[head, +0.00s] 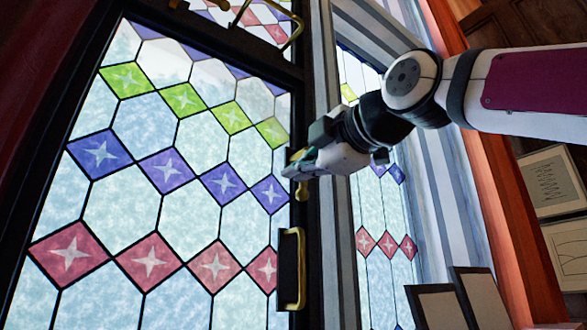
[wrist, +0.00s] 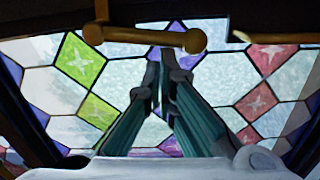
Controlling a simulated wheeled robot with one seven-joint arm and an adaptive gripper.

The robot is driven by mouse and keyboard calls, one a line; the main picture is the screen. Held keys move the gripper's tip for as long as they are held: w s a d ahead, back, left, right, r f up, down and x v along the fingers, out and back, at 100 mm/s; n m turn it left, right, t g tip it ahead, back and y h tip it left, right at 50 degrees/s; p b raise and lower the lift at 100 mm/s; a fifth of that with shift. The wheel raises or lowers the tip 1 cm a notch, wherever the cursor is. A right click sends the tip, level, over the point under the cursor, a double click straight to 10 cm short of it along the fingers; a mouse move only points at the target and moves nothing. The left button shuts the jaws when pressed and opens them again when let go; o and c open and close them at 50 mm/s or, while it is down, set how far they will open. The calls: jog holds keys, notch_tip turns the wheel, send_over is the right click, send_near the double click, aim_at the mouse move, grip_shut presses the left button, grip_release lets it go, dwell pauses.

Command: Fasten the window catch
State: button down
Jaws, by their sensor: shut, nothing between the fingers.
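The stained-glass window (head: 160,200) has a dark frame and colored diamond panes. A brass handle (head: 292,270) on a dark plate sits on its right side. A small brass piece (head: 302,191) shows on the frame just below my gripper (head: 290,165). I cannot tell which brass part is the catch. My gripper is shut and empty, close to the window's right edge. Whether it touches the brass is unclear.
A bent brass stay (head: 285,35) is at the top of the window. A second patterned window (head: 385,225) stands to the right beyond a striped post. Dark framed panels (head: 437,305) lean at the lower right, and framed pictures (head: 552,182) hang on the wooden wall.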

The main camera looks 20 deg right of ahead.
jog(key=shift+w+d+f, duration=0.1)
jog(key=shift+d+f, duration=0.1)
jog(key=shift+d, duration=0.15)
dwell(0.6)
